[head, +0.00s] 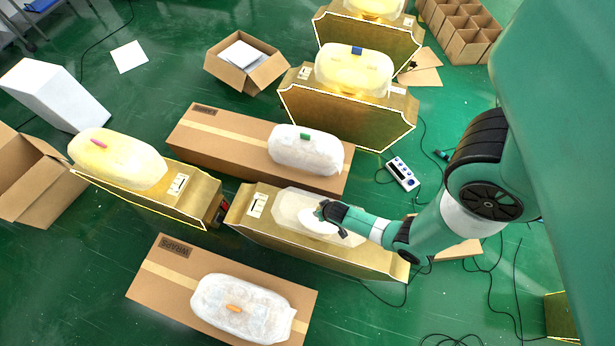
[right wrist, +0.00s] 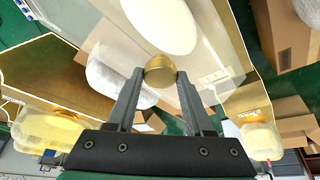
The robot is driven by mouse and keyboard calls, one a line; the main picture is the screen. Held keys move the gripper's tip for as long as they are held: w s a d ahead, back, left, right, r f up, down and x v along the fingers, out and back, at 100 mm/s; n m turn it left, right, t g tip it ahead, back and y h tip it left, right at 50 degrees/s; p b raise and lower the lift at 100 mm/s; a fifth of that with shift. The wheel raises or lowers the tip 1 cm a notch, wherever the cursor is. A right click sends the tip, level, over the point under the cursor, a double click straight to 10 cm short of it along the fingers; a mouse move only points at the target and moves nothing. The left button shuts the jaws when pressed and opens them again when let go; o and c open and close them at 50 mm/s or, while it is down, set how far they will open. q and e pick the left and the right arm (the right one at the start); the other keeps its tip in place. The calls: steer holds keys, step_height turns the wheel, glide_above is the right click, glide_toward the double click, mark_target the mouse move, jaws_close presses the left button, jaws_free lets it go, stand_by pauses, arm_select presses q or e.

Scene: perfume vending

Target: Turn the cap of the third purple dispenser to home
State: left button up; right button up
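A clear, pale dispenser with a white oval (head: 318,222) sits on a gold box (head: 300,248) in the middle of the head view. No purple shows on it, and I cannot tell which dispenser is the third purple one. My right gripper (head: 333,222) reaches over this dispenser from the right and hides part of its top. In the right wrist view a round gold cap (right wrist: 160,70) sits between the fingertips of my right gripper (right wrist: 160,76), with both fingers appearing to touch its sides. The white oval (right wrist: 160,20) lies just beyond the cap. My left gripper is out of view.
A dispenser with a pink cap (head: 98,142) stands left, and one with a blue cap (head: 357,50) stands behind. Wrapped bottles with green (head: 305,137) and orange (head: 233,308) tops lie on cardboard boxes. A white controller (head: 402,174) and cables lie on the green floor.

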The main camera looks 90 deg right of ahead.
steer(key=o, duration=0.4)
steer(key=p+v, duration=0.5)
steer(key=v, duration=0.6)
steer(key=shift+a+r, duration=0.1)
steer(key=shift+r, duration=0.2)
